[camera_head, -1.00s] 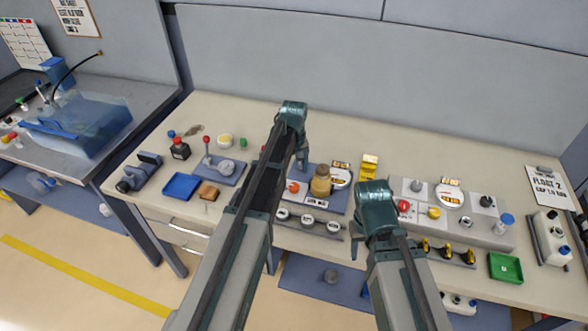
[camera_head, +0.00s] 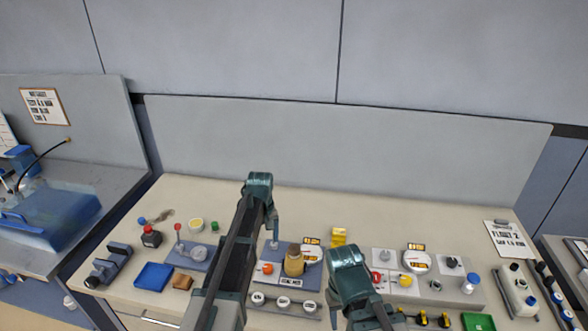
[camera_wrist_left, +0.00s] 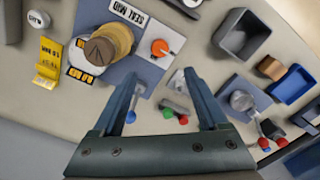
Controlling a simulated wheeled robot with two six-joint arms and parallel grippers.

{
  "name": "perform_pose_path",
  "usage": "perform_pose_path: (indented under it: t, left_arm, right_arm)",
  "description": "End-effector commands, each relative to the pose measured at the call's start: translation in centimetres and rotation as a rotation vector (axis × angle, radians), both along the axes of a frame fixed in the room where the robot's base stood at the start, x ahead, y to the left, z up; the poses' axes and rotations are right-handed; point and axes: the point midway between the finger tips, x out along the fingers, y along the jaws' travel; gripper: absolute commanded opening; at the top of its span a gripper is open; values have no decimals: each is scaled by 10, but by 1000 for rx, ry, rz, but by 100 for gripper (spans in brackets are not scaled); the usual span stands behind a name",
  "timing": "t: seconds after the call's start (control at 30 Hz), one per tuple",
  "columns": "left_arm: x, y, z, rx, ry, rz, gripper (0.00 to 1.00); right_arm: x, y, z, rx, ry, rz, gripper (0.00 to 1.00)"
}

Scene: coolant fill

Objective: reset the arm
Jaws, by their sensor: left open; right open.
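My left gripper (camera_head: 272,228) hangs over the middle of the bench, left of the tan-and-brown cylinder (camera_head: 294,262) on a blue-grey plate. In the left wrist view its two fingers (camera_wrist_left: 165,95) are spread apart with nothing held between them. In that view the cylinder (camera_wrist_left: 107,45) and an orange knob (camera_wrist_left: 160,47) lie beyond the left finger. My right gripper is at the lower middle of the head view, in front of the bench stations; its fingers (camera_head: 340,308) are largely hidden by its own wrist.
A blue tray (camera_head: 153,277) and a brown block (camera_head: 182,282) sit at the left. A grey station with dials (camera_head: 417,262) stands right of centre, and a green tray (camera_head: 478,321) at the front right. The bench's back strip is clear.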

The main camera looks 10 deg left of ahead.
Motion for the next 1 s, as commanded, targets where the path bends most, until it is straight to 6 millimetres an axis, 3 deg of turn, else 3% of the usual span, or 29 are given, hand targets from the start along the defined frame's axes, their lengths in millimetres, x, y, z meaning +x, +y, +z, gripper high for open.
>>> perform_pose_path:
  t: [0.07,0.17,0.3,0.4,0.5,0.6,0.73,1.0]
  left_arm:
    - [-10,-8,-4,3,2,-28,76]
    - [-43,-34,-17,13,9,-137,76]
    - [-114,-80,-39,38,27,-389,76]
    - [-163,-104,-53,57,42,-571,76]
    - [-202,-120,-63,72,54,-723,76]
    - [-228,-128,-69,84,65,-830,76]
    - [-242,-132,-71,91,71,-895,76]
    - [-241,-133,-70,90,72,-902,76]
  right_arm:
    - [0,0,-4,0,0,0,50]
    - [0,0,-17,0,0,1,50]
    - [0,0,-40,-1,0,3,50]
    - [0,0,-53,-1,0,4,50]
    - [0,0,-64,-1,0,5,50]
    - [0,0,-70,-1,0,6,50]
    - [0,0,-72,-1,0,6,50]
    - [0,0,-71,-1,0,6,50]
